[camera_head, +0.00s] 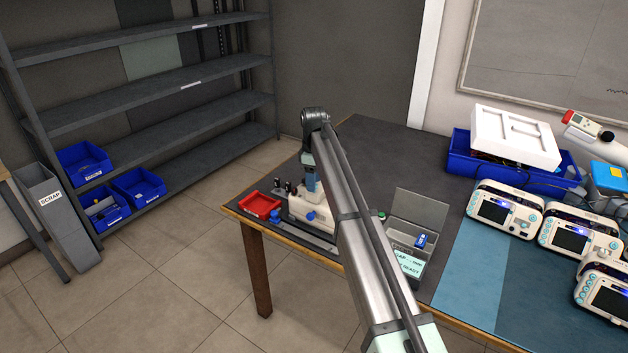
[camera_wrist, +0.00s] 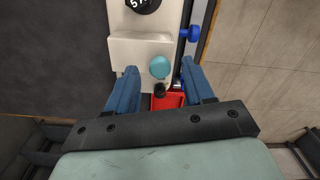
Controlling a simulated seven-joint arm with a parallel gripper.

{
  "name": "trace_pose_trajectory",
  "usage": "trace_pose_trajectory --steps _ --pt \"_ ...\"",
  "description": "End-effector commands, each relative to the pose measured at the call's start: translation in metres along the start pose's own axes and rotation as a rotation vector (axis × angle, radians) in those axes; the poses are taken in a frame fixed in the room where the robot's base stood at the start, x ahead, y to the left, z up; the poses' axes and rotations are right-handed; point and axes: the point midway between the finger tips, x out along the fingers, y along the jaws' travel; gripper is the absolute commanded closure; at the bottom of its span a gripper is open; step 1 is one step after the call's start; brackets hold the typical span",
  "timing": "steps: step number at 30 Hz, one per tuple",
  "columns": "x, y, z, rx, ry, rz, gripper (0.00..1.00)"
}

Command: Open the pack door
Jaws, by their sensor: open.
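A white unit (camera_head: 318,219) sits in a dark fixture at the left end of the bench. In the wrist view the white unit (camera_wrist: 140,52) shows a round teal knob or button (camera_wrist: 160,67) and a black numbered dial (camera_wrist: 142,4). I cannot make out which part is the pack door. My gripper (camera_wrist: 159,71) is open, its blue fingers on either side of the teal part. I cannot tell whether they touch it. In the head view my gripper (camera_head: 312,187) is over the unit, and my arm hides part of it.
A red tray (camera_head: 260,205) and a blue clamp knob (camera_head: 275,216) are beside the unit. An open grey box (camera_head: 418,209) and a small display (camera_head: 409,263) are right of my arm. Several white monitors (camera_head: 506,209) stand on the blue mat at right.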

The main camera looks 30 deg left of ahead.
Motion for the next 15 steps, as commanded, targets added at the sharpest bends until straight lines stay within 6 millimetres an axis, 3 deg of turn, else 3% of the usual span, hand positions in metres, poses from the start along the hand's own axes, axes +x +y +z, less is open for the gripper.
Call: trace_pose_trajectory --steps 11,15 --pt "0.0039 0.0001 0.0 0.0 0.0 0.001 0.48" --pt "0.0039 0.0001 -0.0001 0.0 0.0 0.001 0.61"
